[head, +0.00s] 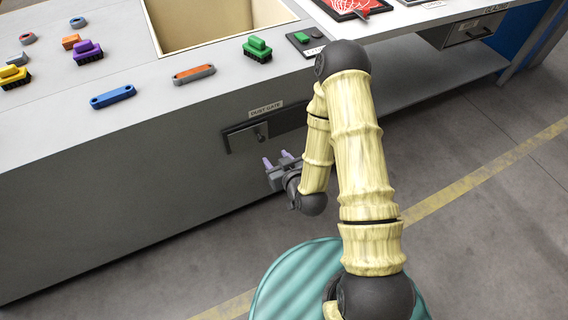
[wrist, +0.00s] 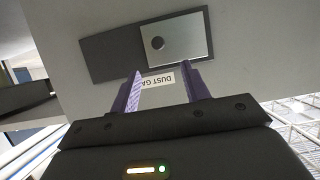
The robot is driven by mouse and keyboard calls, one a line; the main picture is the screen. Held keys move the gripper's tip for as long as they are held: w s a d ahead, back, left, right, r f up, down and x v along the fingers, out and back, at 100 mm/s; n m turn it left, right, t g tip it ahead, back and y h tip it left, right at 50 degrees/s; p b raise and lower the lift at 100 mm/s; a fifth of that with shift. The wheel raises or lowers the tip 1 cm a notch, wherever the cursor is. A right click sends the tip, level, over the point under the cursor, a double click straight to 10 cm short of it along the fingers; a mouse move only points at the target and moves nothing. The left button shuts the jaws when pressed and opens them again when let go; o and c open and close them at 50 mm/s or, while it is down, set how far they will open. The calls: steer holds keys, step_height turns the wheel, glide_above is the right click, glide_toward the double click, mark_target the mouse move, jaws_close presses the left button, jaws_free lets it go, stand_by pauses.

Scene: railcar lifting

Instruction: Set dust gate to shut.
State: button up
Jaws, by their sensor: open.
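In the head view the plate sits at the left end of a dark track (head: 290,119), under a "DUST GATE" label (head: 266,108). My gripper (head: 275,158) is open and empty, below and in front of the gate.
The bench top (head: 150,105) holds several coloured brushes and handles, including a green brush (head: 257,49), an orange handle (head: 194,73) and a blue handle (head: 112,96). A rectangular opening (head: 190,47) is behind them. The floor (head: 470,220) at right is clear.

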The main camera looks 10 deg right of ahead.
steer(key=shift+p+v, duration=2.5)
steer(key=shift+p, duration=0.95)
steer(key=shift+w, duration=0.1)
steer(key=w+d+r+g+h, duration=0.25)
steer(key=d+r+g, duration=0.35)
steer(key=r, duration=0.5)
steer(key=s+d+r+m+g+h, duration=0.2)
steer(key=s+d+r+m+g, duration=0.2)
steer(key=s+r, duration=0.75)
steer(key=w+p+v, duration=0.2)
steer(key=p+v, duration=0.5)
steer(key=p, duration=0.1)
steer(key=w+r+p+v, duration=0.1)
steer(key=p+v, duration=0.6)
steer(key=v, duration=0.1)
steer(key=shift+w+r+p, duration=0.3)
steer(key=shift+p, duration=0.1)
